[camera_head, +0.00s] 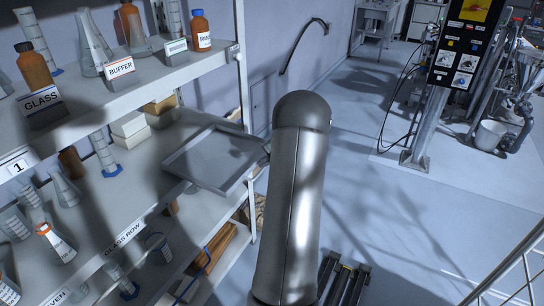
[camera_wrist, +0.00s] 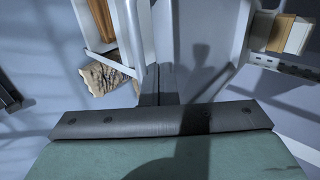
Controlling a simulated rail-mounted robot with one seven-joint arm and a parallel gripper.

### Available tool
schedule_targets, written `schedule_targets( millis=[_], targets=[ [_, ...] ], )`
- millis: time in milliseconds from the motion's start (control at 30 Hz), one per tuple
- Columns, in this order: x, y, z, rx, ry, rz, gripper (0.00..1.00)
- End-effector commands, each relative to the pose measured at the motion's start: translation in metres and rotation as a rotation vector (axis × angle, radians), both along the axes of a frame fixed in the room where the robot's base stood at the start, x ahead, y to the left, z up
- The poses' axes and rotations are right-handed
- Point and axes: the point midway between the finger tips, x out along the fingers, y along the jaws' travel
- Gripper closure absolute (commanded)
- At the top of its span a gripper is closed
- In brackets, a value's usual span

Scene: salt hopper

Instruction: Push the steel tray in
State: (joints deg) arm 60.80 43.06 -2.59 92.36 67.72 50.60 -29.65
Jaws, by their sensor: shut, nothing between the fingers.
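The steel tray (camera_head: 212,160) is a flat grey tray with a low raised rim. It lies on the middle shelf of the rack, and its right end reaches the rack's open side beside my arm. In the wrist view the tray (camera_wrist: 205,45) shows as a grey surface ahead of the fingers. My gripper (camera_wrist: 163,82) is shut and empty, with its fingertips close to the tray's near edge. Whether they touch it I cannot tell. In the head view my own grey arm link hides most of the gripper.
The upper shelf (camera_head: 150,72) holds bottles, flasks and label stands. Pale boxes (camera_head: 130,124) stand behind the tray, and glassware is to its left. Wooden items (camera_head: 212,248) lie on the lower shelf. The floor (camera_head: 400,225) to the right is clear, with a machine post behind.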

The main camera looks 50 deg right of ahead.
Motion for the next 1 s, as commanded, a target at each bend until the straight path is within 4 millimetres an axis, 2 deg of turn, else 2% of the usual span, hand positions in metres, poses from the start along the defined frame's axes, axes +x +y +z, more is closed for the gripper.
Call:
schedule_targets(
  millis=[133,500,633,767,867,1000],
  targets=[
    [0.007,0.001,-0.006,0.000,0.001,0.000,1.00],
    [0.008,0.001,-0.007,-0.001,0.001,0.001,1.00],
    [0.015,0.003,-0.009,-0.002,0.000,0.003,1.00],
    [0.036,0.006,-0.011,-0.002,-0.001,0.003,1.00],
    [0.060,0.010,-0.012,-0.003,0.000,0.006,1.00],
    [0.101,0.018,-0.012,-0.004,-0.002,0.009,1.00]
  ],
)
